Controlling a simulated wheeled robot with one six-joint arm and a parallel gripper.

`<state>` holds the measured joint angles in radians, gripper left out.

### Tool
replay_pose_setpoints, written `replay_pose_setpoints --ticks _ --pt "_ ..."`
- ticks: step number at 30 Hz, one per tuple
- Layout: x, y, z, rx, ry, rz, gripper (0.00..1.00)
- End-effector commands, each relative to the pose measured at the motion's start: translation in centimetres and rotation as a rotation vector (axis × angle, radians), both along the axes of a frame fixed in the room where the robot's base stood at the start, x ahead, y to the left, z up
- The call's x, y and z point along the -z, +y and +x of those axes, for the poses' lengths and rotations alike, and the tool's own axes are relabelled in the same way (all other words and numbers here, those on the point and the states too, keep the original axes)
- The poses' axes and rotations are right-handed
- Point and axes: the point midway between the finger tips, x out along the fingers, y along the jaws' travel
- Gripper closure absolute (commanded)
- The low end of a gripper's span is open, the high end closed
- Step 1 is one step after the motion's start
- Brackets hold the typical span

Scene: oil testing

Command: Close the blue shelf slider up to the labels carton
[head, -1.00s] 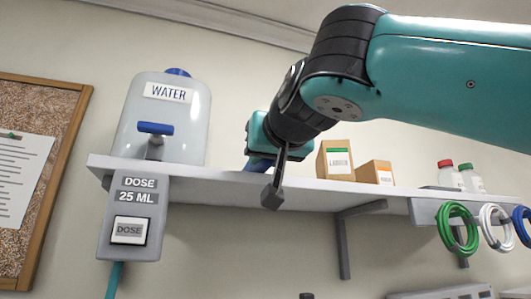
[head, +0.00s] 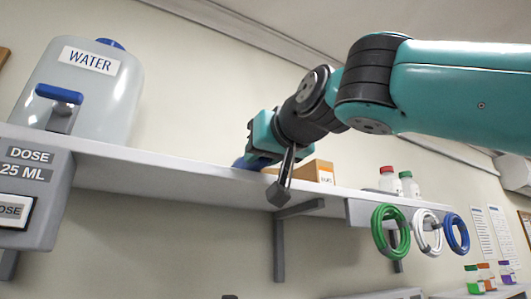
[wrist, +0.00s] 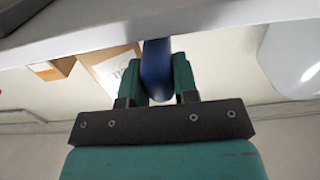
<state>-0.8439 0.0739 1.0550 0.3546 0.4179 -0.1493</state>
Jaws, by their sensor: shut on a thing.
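The blue shelf slider (head: 239,163) stands on the white shelf, mostly hidden behind my gripper in the head view. It also shows as a blue upright piece (wrist: 157,68) in the wrist view. My gripper (head: 259,153) is shut on it, with one finger on either side of the slider in the wrist view (wrist: 157,88). The labels carton (wrist: 111,66) is right beside the slider, on its left in the wrist view. I cannot tell whether they touch. In the head view the carton is largely or wholly hidden behind my gripper.
A carton with an orange label (head: 318,171) stands beyond the labels carton. Small bottles (head: 398,183) stand farther right on the shelf (head: 200,168), above hanging coloured rings (head: 421,232). The water tank (head: 83,95) is at the left. The shelf between tank and slider is clear.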

Motion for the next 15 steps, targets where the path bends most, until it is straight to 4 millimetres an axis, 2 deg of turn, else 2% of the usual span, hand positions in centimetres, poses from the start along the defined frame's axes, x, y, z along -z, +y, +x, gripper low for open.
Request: replay_pose_setpoints --ticks 3,4,6,7,15 --pt "-0.1 0.02 -0.06 -0.001 -0.001 0.002 1.0" --pt "-0.1 0.02 -0.06 -0.001 -0.001 0.002 0.68" --pt "-0.1 0.02 -0.06 -0.001 -0.001 0.002 0.52" --pt "-0.09 0.01 -0.06 -0.001 -0.001 0.002 0.47" --pt "-0.03 -0.1 -0.08 0.001 0.0 0.001 0.47"
